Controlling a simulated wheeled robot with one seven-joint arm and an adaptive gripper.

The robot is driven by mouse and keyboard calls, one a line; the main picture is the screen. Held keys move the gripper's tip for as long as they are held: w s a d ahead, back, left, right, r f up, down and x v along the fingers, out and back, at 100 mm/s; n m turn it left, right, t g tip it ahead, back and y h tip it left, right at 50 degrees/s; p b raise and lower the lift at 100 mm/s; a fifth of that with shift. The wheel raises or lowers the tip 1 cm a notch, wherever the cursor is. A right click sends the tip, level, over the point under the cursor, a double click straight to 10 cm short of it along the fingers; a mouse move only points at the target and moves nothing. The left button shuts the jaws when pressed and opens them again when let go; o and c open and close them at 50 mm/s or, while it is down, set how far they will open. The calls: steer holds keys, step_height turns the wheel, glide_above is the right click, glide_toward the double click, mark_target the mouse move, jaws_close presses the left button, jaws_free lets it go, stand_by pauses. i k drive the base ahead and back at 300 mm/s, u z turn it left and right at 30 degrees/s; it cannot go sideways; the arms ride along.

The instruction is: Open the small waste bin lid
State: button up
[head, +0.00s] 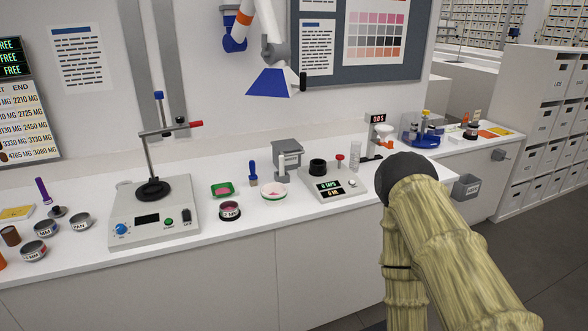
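A small grey bin (466,187) with a pale label hangs on the front of the white cabinet at the right, below the counter edge. It is the likeliest small waste bin, but its label is too small to read. Its top looks dark and flat, and I cannot tell whether a lid is shut or open. My own arm, with straw-coloured links and a dark rounded joint, rises in front of the counter to the left of the bin. My gripper is not in view.
The long white counter (80,265) holds a stirrer device (150,219), several small jars, a grey box-shaped device (287,158) and a scale (335,187). A jointed lamp-like fixture (272,82) hangs above. Grey drawer units (540,125) stand at right. Dark floor (520,260) is clear beside them.

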mark_target(288, 145)
steer(key=u, duration=0.85)
steer(key=i, duration=1.4)
steer(key=z, duration=0.85)
